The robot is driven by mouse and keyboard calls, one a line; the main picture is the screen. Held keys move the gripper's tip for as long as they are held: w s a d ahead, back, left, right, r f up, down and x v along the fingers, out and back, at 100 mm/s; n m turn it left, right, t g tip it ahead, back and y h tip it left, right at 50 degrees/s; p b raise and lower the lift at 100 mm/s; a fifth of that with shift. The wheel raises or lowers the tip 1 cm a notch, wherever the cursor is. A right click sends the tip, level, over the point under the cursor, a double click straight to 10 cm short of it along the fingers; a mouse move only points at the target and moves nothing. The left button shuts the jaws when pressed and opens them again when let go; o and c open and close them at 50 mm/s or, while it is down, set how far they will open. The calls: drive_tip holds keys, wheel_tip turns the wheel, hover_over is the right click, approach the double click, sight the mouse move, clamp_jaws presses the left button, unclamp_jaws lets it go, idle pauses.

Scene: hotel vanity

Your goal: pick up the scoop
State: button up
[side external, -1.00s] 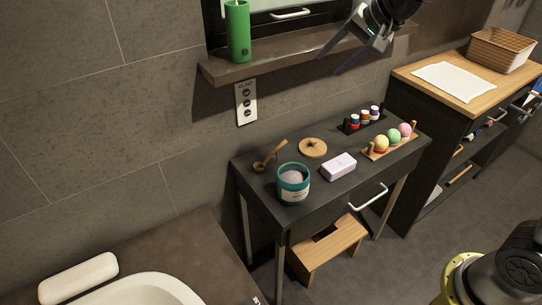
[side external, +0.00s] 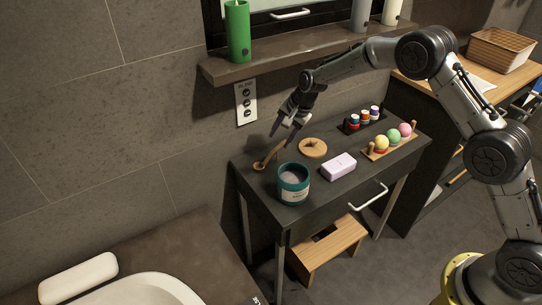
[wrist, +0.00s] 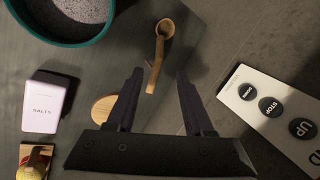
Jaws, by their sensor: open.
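The wooden scoop (side external: 268,158) lies at the left back of the dark vanity table (side external: 233,166), beside the teal tub of salts (side external: 293,186). In the wrist view the scoop (wrist: 158,52) shows its round bowl at the top and its handle pointing down between my fingers. My gripper (side external: 283,131) is open and empty, pointing down above the handle end of the scoop. In the wrist view the two fingers of my gripper (wrist: 159,75) stand apart on either side of the handle's line. I cannot tell the exact height between the fingertips and the scoop.
A round wooden lid (side external: 313,148), a pink soap-like box (side external: 339,166), a small bottle rack (side external: 352,126) and a tray of coloured balls (side external: 377,156) stand to the right. The wall with a button panel (side external: 246,101) and a ledge (side external: 222,72) is close behind.

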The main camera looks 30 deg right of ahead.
sight(273, 151)
drive_tip(key=x, duration=0.9)
drive_tip(key=shift+d+f, duration=0.1)
drive_tip(key=shift+f, duration=0.1)
drive_tip(key=shift+c, duration=0.2)
clamp_jaws()
